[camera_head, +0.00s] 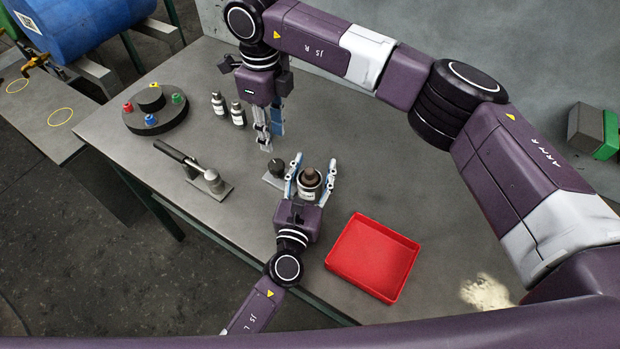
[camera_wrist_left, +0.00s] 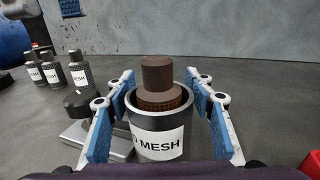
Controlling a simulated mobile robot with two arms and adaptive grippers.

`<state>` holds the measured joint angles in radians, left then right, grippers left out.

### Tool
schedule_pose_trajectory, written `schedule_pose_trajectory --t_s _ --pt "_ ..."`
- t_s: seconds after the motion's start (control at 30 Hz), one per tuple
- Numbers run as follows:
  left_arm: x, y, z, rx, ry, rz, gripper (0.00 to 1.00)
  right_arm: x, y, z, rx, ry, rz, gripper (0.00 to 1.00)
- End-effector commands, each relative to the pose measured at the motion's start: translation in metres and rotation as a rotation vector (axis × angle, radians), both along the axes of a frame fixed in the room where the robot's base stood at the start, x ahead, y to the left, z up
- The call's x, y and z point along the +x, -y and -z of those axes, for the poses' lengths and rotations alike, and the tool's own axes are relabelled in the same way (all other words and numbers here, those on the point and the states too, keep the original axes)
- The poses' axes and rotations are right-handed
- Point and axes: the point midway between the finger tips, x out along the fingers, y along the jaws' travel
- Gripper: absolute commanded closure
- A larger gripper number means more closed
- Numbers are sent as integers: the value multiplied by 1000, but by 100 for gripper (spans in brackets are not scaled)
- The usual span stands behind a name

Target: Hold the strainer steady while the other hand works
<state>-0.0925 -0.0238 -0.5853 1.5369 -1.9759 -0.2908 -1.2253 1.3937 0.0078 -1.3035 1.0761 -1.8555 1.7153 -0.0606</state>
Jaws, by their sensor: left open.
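The strainer is a dark grey cup with a white label reading "MESH" and a stepped brown piece in its top. It stands upright on the table (camera_head: 400,200), in the head view (camera_head: 311,181) and the left wrist view (camera_wrist_left: 158,142). My left gripper (camera_head: 314,163) is open, with one blue-padded finger on each side of the cup.
A plate with a dark knob (camera_head: 277,168) sits close left of the strainer. Small labelled bottles (camera_head: 219,104) stand further back. A round dark stand with coloured knobs (camera_head: 157,119) and a handled fixture (camera_head: 211,183) are left. A red tray (camera_head: 374,257) lies front right.

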Motion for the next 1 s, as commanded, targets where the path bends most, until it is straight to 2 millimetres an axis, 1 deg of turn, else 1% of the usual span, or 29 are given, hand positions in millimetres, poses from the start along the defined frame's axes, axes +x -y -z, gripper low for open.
schedule_pose_trajectory --t_s 0.03,0.13,0.43,0.87,0.9,1.0 --pt "5 1 -1 0 1 -1 51 0 0 0 0 0 0 71" --pt "10 3 0 -2 -1 -1 51 0 0 0 0 0 0 71" --pt "12 4 0 -2 -1 -1 51 0 0 0 0 0 0 71" --pt "12 4 0 -2 -1 -1 98 0 0 0 0 0 0 71" --pt "12 4 0 -2 -1 -1 100 0 0 0 0 0 0 71" --pt "12 4 0 -2 -2 0 100 0 0 0 0 0 0 71"
